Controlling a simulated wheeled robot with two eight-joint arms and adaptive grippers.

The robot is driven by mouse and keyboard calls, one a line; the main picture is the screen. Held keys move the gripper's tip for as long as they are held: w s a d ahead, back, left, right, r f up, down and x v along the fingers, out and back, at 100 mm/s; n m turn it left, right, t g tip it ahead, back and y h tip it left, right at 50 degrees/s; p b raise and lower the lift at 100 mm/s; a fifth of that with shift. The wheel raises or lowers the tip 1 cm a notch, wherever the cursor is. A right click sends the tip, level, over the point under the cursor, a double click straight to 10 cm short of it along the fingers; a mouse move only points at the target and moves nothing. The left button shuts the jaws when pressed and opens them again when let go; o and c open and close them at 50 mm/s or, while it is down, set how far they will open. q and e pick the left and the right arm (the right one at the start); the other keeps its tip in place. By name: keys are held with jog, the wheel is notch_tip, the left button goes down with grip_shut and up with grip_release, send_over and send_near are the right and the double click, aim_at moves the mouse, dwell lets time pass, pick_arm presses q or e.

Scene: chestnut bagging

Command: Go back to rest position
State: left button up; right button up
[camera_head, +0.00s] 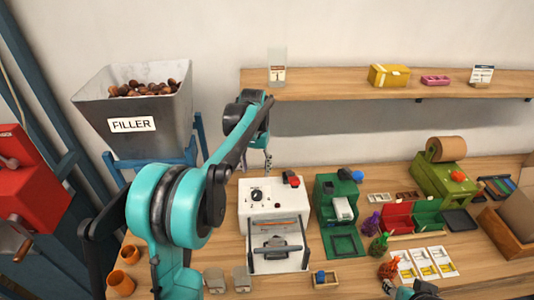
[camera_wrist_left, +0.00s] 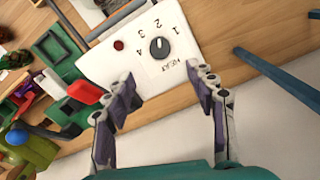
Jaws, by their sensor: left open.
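My left arm rises from the bottom left in the head view and bends over toward the back of the table.
The grey filler hopper (camera_head: 132,103) holds chestnuts at the left, beside a red machine (camera_head: 30,195). A green machine (camera_head: 338,208), colored trays and small figures crowd the table's right half. A wooden shelf (camera_head: 345,84) runs along the wall above the table.

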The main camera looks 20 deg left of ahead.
pick_arm(q)
jog(key=s+d+r+t+b, duration=0.1)
jog(key=s+d+t+b, duration=0.15)
jog(key=s, duration=0.35)
jog(key=s+d+r+t+b, duration=0.1)
jog(key=s+d, duration=0.3)
jog(key=s, duration=0.3)
jog(key=s+d+f+m+t+b, duration=0.1)
jog(key=s+d+f+t+b, duration=0.1)
jog(key=s+f, duration=0.6)
jog(key=s+d+t, duration=0.1)
jog(key=s+d, duration=0.1)
jog(key=s, duration=0.1)
jog(key=shift+s+d+f+m+t, duration=0.2)
jog(key=shift+s+d+m+t, duration=0.1)
jog(key=shift+d+t, duration=0.05)
